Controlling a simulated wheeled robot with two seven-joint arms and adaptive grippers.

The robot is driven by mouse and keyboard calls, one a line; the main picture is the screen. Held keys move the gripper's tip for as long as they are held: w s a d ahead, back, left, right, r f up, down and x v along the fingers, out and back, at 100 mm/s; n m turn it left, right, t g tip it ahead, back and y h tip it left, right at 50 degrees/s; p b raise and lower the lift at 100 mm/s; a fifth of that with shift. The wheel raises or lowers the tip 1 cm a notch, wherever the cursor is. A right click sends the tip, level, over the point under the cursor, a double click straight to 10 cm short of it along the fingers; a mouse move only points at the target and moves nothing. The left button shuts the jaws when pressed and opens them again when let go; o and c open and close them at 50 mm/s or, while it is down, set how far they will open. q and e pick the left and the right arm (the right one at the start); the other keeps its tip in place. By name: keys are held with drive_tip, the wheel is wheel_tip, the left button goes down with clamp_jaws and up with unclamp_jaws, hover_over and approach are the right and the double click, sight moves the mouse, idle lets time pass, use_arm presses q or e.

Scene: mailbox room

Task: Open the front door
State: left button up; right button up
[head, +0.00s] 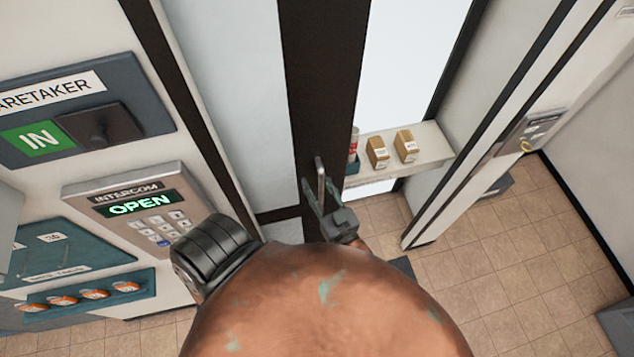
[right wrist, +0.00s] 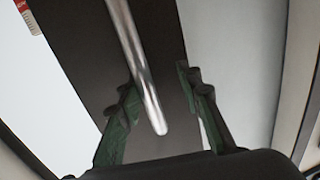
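The front door shows in the head view as a dark brown upright (head: 325,60) beside a pale panel. A metal bar handle (head: 319,170) stands on the dark upright. My right gripper (head: 321,192) is at the handle's lower end with its fingers apart. In the right wrist view the handle (right wrist: 138,65) runs down between the two open fingers (right wrist: 157,95), nearer the left one. I cannot tell whether either finger touches it. The intercom (head: 145,205) on the left wall shows OPEN in green. My left gripper is not in view.
A white shelf (head: 425,150) with two small boxes and a can is right of the dark upright. A caretaker panel (head: 85,105) marked IN and a teal panel with several orange items (head: 85,298) are on the left wall.

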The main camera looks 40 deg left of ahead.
drive_tip(key=v, duration=1.2)
drive_tip(key=shift+f, duration=0.1)
